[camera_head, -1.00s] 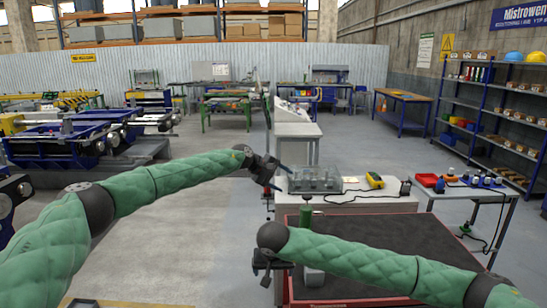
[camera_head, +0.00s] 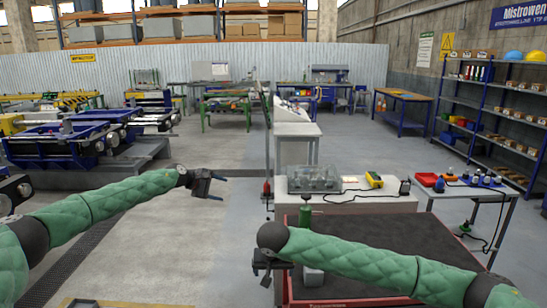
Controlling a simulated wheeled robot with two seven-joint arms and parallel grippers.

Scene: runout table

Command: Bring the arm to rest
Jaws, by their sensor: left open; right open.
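My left arm comes in from the left in its green padded sleeve. Its gripper (camera_head: 216,187) is open and empty, held in the air over the grey floor, left of the white bench. My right arm reaches in from the lower right across the red cart. Its gripper (camera_head: 264,277) is at the cart's left edge, pointing down, seen from behind; its fingers are small and dark. I see nothing held in it.
A red cart (camera_head: 420,215) with a dark top stands in front. A green bottle (camera_head: 305,217) and a small light block (camera_head: 313,277) are on it. Behind is a white bench (camera_head: 352,200) with a clear box (camera_head: 314,178) and a yellow meter (camera_head: 373,179).

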